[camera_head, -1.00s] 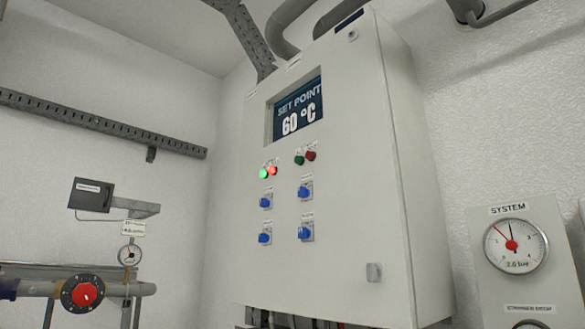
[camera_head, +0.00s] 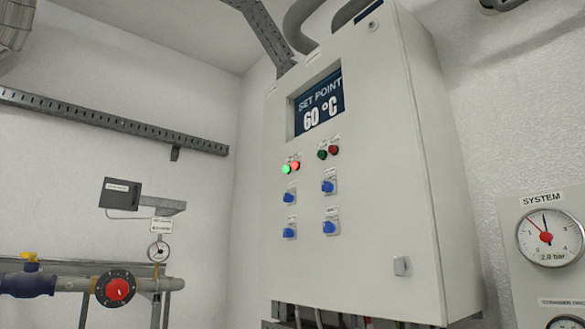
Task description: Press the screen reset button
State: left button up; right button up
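The screen (camera_head: 319,104) sits in a recess in the upper part of a white control cabinet (camera_head: 375,200) and reads "SET POINT 60 °C". Below it are a lit green light (camera_head: 286,169) and a lit red-orange one (camera_head: 295,166) on the left. A dark green button (camera_head: 322,154) and a dark red button (camera_head: 334,150) are to their right. The labels by them are too small to read, so I cannot tell which is the screen reset button. Neither of my grippers is in view.
Several blue switches (camera_head: 329,187) sit below the lights. A pressure gauge (camera_head: 547,237) marked "SYSTEM" is at the right. A pipe with a red dial (camera_head: 118,290) and a small gauge (camera_head: 159,251) are at the lower left. A cable tray (camera_head: 110,120) runs along the left wall.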

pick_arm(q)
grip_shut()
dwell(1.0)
